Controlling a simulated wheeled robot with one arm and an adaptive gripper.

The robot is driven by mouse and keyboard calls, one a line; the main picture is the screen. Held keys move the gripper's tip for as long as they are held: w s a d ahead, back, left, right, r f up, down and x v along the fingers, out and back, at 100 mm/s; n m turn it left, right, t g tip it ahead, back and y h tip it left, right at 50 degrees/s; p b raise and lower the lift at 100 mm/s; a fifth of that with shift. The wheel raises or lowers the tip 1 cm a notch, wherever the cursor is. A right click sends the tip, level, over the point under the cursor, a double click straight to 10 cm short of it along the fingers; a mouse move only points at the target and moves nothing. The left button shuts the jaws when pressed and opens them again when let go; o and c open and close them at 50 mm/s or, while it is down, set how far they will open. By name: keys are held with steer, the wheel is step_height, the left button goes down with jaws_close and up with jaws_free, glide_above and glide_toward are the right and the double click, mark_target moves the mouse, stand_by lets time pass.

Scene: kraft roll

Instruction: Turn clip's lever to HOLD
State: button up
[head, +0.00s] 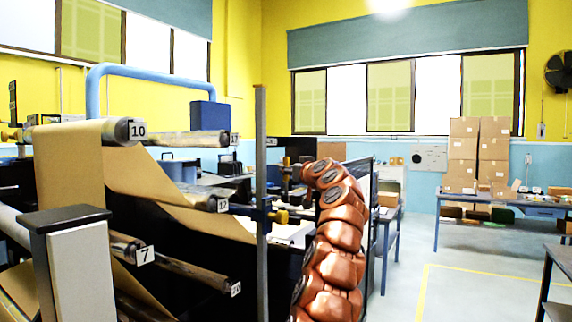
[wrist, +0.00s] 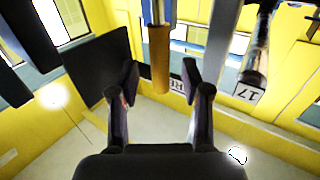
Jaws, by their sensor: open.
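A clip with brass-coloured parts (head: 278,215) sits on the upright grey post in the head view. In the wrist view an orange-yellow handle, which looks like the clip's lever (wrist: 159,55), comes down from the top edge on a metal stem. My gripper (wrist: 160,82) is open, with one fingertip on each side of the handle's end and visible gaps on both sides. A white label with dark letters (wrist: 180,87), partly hidden, shows behind the handle; its full word cannot be read. In the head view my gripper is small and dark beside the post.
Roller 17 (wrist: 256,65) is right of my gripper in the wrist view. Open floor (head: 480,285) lies at the right.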

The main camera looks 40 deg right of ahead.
mark_target(286, 179)
steer(key=shift+p+x, duration=1)
steer(key=shift+x, duration=0.55)
jaws_close()
